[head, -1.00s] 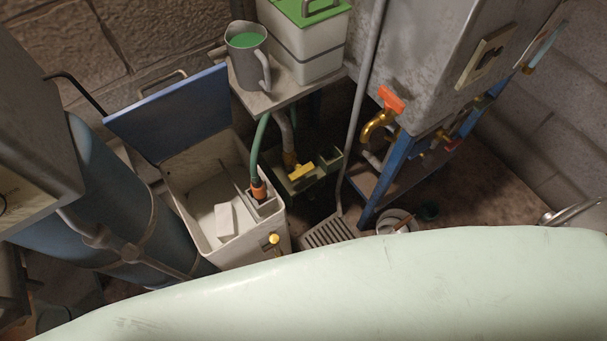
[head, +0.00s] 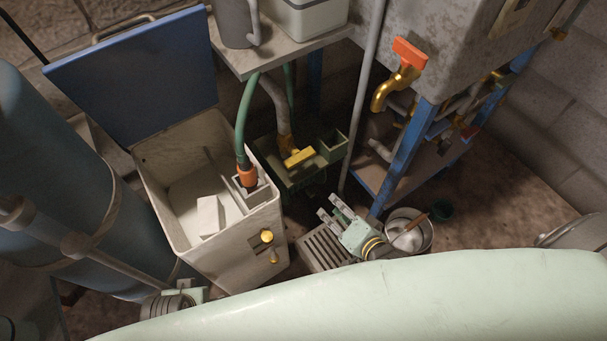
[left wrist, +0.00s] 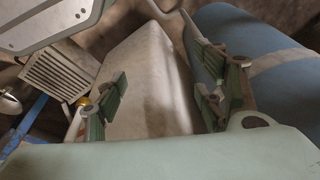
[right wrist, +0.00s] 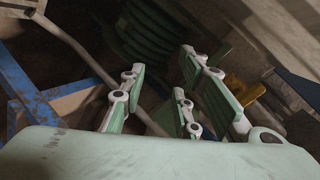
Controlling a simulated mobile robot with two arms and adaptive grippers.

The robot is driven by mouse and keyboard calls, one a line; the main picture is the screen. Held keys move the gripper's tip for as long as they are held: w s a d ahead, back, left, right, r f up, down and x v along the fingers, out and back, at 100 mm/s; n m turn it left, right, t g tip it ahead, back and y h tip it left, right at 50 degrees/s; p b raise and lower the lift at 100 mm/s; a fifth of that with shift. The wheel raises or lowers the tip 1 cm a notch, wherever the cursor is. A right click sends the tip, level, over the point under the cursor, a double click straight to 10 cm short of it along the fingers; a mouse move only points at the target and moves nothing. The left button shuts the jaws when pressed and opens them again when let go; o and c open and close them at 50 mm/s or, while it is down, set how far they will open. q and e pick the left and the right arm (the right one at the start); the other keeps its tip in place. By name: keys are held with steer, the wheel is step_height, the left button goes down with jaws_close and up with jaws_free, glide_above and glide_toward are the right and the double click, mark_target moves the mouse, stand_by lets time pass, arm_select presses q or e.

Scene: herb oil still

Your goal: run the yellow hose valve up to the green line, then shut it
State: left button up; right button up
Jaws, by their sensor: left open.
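The yellow hose valve (head: 298,157) sits at the lower end of a grey hose (head: 273,98), over a dark green box, in the head view. A yellow piece (right wrist: 245,90) behind the fingers in the right wrist view looks like its handle. My right gripper (head: 333,209) is above the floor grate, below and right of the valve; it looks open and empty. My left gripper (head: 180,288) is low in front of the white bin, open and empty; in its wrist view (left wrist: 160,95) its fingers stand apart before the bin's wall. I cannot make out a green line.
The open white bin (head: 167,215) has a blue lid and a green hose with an orange fitting (head: 246,174). A shelf (head: 290,52) hangs over the valve. A grey pole (head: 363,100), blue stand (head: 408,150) and white bucket (head: 425,238) are at right.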

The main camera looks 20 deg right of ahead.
step_height(320, 180, up, 5)
steer(key=w+a+m+t+y+b, duration=0.1)
steer(key=w+a+m+t+b, duration=0.1)
steer(key=w+m+b, duration=0.1)
steer(key=m+t+y+b, duration=0.1)
steer(key=m+t+b, duration=0.2)
glide_toward(302, 161)
steer(key=w, duration=0.2)
steer(key=b+x, duration=0.1)
steer(key=x, duration=0.5)
steer(key=shift+w+a+f, duration=0.1)
steer(key=shift+w+a, duration=0.35)
steer(key=shift+w, duration=0.25)
arm_select(q)
step_height(302, 161, up, 9)
steer(key=t, duration=0.1)
steer(key=shift+w+t, duration=0.3)
steer(key=shift+w, duration=0.15)
steer(key=shift+r, duration=0.1)
arm_select(e)
jaws_close()
